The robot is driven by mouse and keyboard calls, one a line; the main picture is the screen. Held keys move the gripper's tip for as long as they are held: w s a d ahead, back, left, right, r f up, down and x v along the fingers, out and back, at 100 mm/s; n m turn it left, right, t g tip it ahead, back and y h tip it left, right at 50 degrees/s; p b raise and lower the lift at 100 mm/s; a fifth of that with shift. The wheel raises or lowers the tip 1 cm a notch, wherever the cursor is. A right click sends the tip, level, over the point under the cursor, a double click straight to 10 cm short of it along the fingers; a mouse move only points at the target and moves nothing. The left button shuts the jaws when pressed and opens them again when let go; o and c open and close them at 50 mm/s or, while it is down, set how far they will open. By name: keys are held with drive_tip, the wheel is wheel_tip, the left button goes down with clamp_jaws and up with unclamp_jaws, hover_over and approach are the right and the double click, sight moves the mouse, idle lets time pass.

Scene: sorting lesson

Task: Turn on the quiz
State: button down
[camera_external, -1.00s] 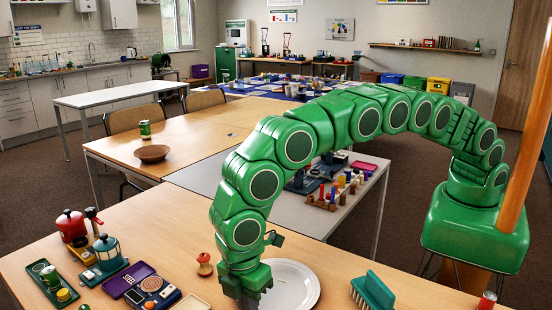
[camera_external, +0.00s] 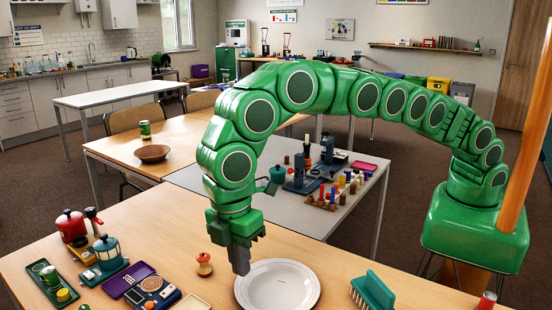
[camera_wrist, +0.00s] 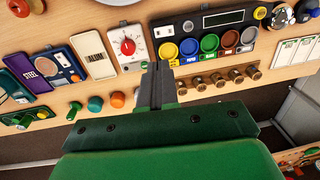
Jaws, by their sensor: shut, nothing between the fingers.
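The quiz appears to be the dark panel (camera_wrist: 207,60) in the wrist view. It has a row of coloured round buttons, a dark display (camera_wrist: 224,18) at its top and a white rocker switch (camera_wrist: 164,31) at its upper left. I cannot tell the switch's position. The panel is not visible in the external view. My gripper (camera_wrist: 158,68) is shut and empty, its tips by the panel's lower left corner in the wrist view. In the external view my gripper (camera_external: 240,268) points down above the front table, left of the white plate (camera_external: 278,262).
A white box with a red dial (camera_wrist: 127,46) is left of the panel. Several brown cylinders (camera_wrist: 219,80) line a wooden rack below it. A green brush (camera_external: 372,292) lies right of the plate.

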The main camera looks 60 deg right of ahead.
idle(0.3)
drive_tip(key=shift+s+g, duration=0.3)
drive_tip(key=shift+s, duration=0.35)
drive_tip(key=f, duration=0.4)
drive_tip(key=s+f, duration=0.1)
drive_tip(key=f, duration=0.4)
drive_tip(key=s+f, duration=0.1)
drive_tip(key=f, duration=0.3)
drive_tip(key=shift+d+f, duration=0.1)
drive_tip(key=shift+f, duration=0.3)
